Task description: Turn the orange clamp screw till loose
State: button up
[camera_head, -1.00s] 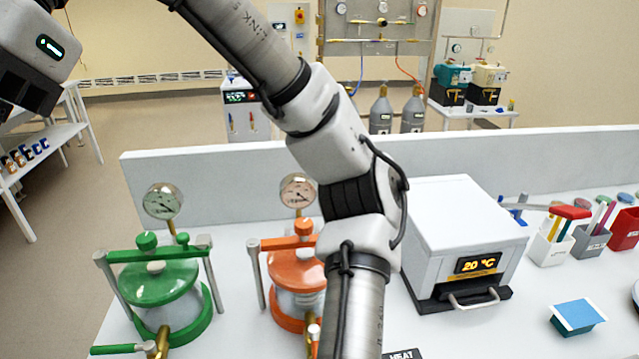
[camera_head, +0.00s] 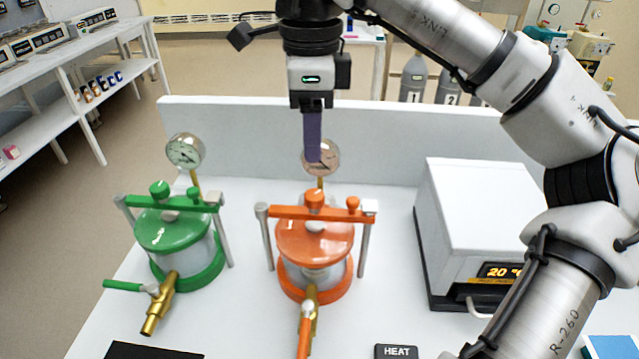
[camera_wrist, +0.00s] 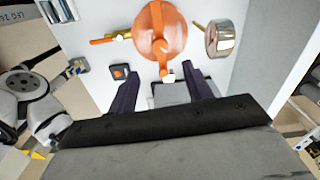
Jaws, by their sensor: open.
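The orange clamp screw (camera_head: 314,199) is a round knob on the middle of the orange crossbar (camera_head: 285,212), above the orange lid of a glass vessel (camera_head: 310,275). The crossbar spans two grey posts. My gripper (camera_head: 313,158) points down above and behind the screw in the head view, apart from it. Its purple fingers overlap the gauge there and show edge-on. In the wrist view my gripper (camera_wrist: 165,82) has two fingers wide apart with nothing held. The orange vessel (camera_wrist: 160,30) lies beyond the fingertips there; the screw is hard to tell from the lid.
A green vessel (camera_head: 180,240) with its own clamp stands left. The orange vessel's gauge (camera_head: 321,160) stands behind it, and its brass valve (camera_head: 311,300) juts forward. A white heater box (camera_head: 470,215) is right, partly behind my arm. A low wall (camera_head: 230,130) runs behind.

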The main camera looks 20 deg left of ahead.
aim_at(314, 195)
notch_tip(314, 195, down, 10)
jog(key=shift+f+p, duration=0.15)
jog(key=shift+p, duration=0.75)
jog(key=c, duration=1)
